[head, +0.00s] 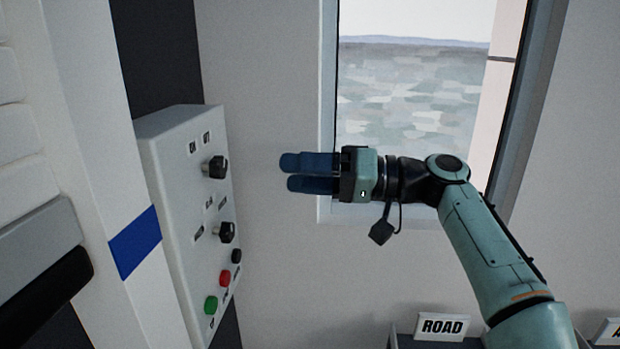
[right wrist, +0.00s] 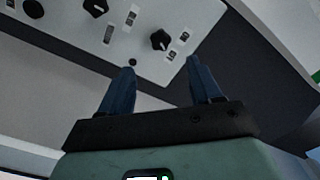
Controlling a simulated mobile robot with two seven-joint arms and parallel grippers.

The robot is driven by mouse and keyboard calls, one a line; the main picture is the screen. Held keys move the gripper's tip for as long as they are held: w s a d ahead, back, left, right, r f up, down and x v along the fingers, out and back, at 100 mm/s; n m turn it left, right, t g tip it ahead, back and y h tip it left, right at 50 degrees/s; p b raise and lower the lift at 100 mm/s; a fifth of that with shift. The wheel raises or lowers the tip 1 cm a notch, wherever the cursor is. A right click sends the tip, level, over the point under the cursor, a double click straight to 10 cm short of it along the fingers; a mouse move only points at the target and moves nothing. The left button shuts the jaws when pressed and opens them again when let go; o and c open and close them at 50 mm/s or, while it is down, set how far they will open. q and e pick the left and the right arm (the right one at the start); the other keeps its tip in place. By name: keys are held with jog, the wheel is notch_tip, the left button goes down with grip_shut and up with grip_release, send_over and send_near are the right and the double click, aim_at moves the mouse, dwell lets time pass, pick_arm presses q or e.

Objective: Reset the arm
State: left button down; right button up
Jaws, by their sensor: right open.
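My right arm comes in from the right in the head view, and its gripper (head: 290,173) points left toward a control panel. The two blue fingers are apart with nothing between them. In the right wrist view the open gripper (right wrist: 160,75) has its fingers pointing up toward the panel's edge. The grey-white control panel (head: 165,150) carries two black knobs (head: 217,168), a red button (head: 225,278), a green button (head: 211,304) and a small black button (head: 236,256). The gripper is to the right of the panel, with a gap between them in the head view. My left gripper is not in view.
A window (head: 412,95) is behind my right arm. A "ROAD" sign (head: 442,327) stands at the bottom right, beside another partly cut-off sign (head: 608,332). A white machine with a blue patch (head: 135,243) is at the left. Bare wall lies between panel and window.

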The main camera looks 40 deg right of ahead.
jog(key=shift+s+d, duration=0.35)
jog(key=shift+s, duration=0.15)
jog(key=shift+w, duration=0.1)
